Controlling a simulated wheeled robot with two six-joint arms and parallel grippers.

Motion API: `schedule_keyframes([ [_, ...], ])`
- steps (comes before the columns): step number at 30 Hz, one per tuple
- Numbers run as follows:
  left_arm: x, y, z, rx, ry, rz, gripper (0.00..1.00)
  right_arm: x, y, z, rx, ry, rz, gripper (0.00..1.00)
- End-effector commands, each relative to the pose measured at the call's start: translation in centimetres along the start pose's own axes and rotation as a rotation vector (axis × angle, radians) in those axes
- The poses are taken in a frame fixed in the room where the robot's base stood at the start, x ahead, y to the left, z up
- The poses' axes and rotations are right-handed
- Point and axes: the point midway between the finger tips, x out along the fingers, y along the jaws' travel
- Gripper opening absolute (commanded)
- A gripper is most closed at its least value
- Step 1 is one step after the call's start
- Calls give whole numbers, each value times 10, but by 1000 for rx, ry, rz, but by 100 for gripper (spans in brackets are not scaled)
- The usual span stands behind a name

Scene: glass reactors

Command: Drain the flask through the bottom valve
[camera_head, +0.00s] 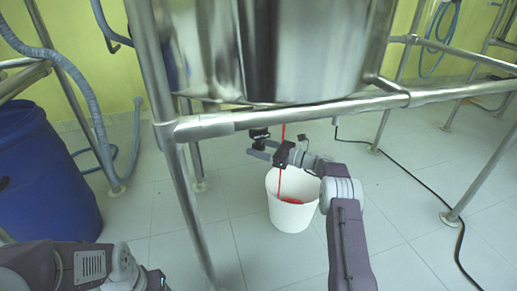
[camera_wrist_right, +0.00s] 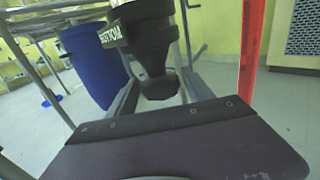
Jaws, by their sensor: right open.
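A steel vessel (camera_head: 290,50) fills the top of the head view; no glass flask shows clearly. A black bottom valve (camera_head: 259,133) hangs beneath it, and in the right wrist view the black fitting (camera_wrist_right: 153,40) carries a "BOTTOM" label. A thin red stream (camera_head: 282,133) falls into a white bucket (camera_head: 292,213), with red liquid inside. My right gripper (camera_head: 257,148) is open just below the valve; I cannot tell whether it touches it. The stream also shows at the right of the wrist view (camera_wrist_right: 250,60). My left arm is at the bottom left, its jaws out of frame.
A steel rail (camera_head: 300,116) crosses in front of the vessel, with a post (camera_head: 190,215) at its left. A blue barrel (camera_head: 45,175) stands at the left. A black cable (camera_head: 425,185) lies on the tiled floor at the right.

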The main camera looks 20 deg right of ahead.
Motion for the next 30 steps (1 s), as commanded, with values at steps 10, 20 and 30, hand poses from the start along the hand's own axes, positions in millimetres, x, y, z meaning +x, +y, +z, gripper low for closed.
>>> schedule_keyframes([
  [10, -2, 0, 0, 0, 0, 0, 67, 0, 0, 2, -1, -2, -5, 10],
  [20, -34, 1, -4, 0, 1, 0, 67, 2, 3, 5, 6, -2, -274, 10],
  [30, -4, 0, 0, 0, 0, 0, 67, 2, 2, -4, -5, -4, -655, 9],
])
